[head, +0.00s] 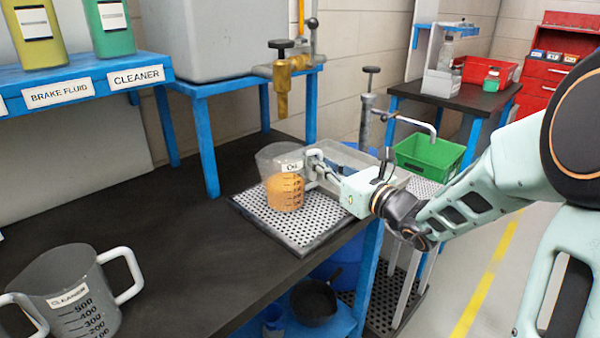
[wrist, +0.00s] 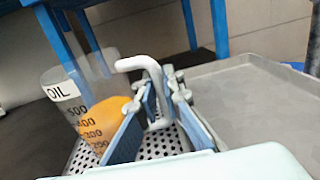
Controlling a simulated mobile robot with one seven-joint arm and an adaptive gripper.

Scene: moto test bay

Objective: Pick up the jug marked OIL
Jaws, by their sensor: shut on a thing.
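The jug marked OIL (head: 284,192) is clear, with orange liquid in its lower part and a white handle on its right side. It stands upright on the perforated drip tray (head: 262,222) at the bench edge, under the brass tap. In the wrist view the OIL jug (wrist: 70,108) is at the left, its label and scale facing me. My gripper (head: 318,166) reaches in from the right and is shut on the jug's handle. In the wrist view the white handle (wrist: 137,63) runs between the fingers of my gripper (wrist: 157,105).
A brass tap (head: 285,80) hangs above the tray. A CLEANER jug (head: 75,300) stands at the front left of the black bench. A grey basin (head: 350,160) lies behind my gripper, with a green bin (head: 428,155) beyond. The middle of the bench is clear.

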